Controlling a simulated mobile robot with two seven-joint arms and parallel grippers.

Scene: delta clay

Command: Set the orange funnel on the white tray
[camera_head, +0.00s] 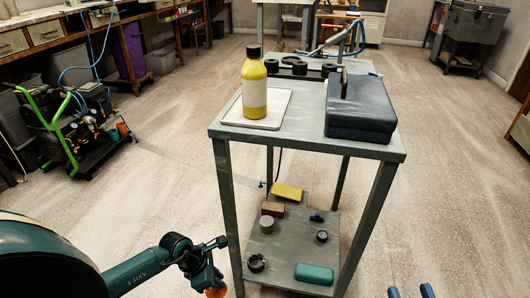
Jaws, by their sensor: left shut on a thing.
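The white tray (278,112) lies on the top of the grey metal table. A yellow bottle with a black cap (254,85) stands upright on it. My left gripper (209,279) is low at the bottom of the view, left of the table's front leg and well below the tabletop. It is shut on the orange funnel (215,292), of which only a small orange part shows at the bottom edge. My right gripper (410,292) shows only as two blue fingertips at the bottom edge, apart with nothing seen between them.
A dark case (361,106) fills the tabletop's right side, with dark round parts (300,68) behind the tray. The table's lower shelf (283,246) holds several small items. A green-handled cart (75,130) stands at left. The floor around the table is mostly clear.

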